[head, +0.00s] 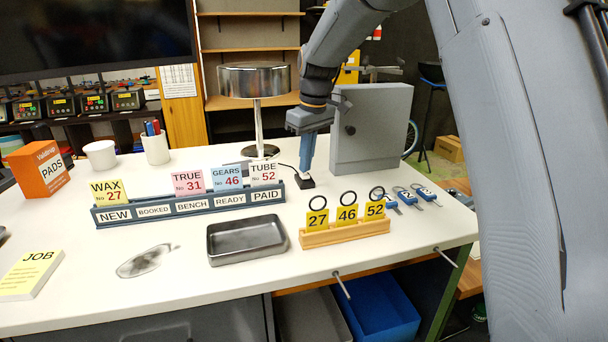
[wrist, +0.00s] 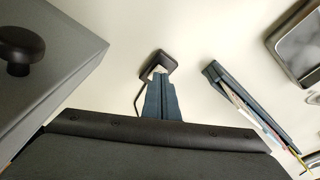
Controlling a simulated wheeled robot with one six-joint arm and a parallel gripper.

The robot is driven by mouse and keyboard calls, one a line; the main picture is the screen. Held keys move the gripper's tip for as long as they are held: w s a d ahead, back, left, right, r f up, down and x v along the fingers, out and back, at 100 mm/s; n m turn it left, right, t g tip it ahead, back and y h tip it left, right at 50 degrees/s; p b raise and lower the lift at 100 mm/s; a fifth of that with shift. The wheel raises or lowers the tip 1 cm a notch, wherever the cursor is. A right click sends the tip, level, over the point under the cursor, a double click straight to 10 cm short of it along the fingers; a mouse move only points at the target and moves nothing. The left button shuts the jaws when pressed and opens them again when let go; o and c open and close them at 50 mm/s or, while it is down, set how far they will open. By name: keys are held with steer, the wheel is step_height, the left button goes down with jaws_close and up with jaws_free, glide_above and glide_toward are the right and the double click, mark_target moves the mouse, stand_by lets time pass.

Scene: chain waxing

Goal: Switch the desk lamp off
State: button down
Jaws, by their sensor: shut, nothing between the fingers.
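The desk lamp (head: 255,82) has a wide chrome shade on a thin stem and a round base, and stands at the back of the white table. I cannot tell from its shade whether it is lit. A small black switch box (head: 307,184) on a dark cord lies on the table, right of the lamp's base. My gripper (head: 305,172) points down, shut and empty, with its tips at the switch. In the wrist view, the fingertips (wrist: 160,75) overlap the near part of the switch (wrist: 163,60); whether they touch it is unclear.
A grey cabinet (head: 385,130) with a round knob stands close right of my gripper. A blue-grey card rack (head: 190,207) is to the left. A metal tray (head: 246,255) and a wooden tag stand (head: 345,233) lie nearer the front.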

mark_target(306, 175)
steer(key=shift+f, duration=0.7)
stand_by(0.3)
steer(key=shift+r, duration=0.1)
step_height(306, 175, up, 7)
steer(key=p, duration=0.4)
stand_by(0.5)
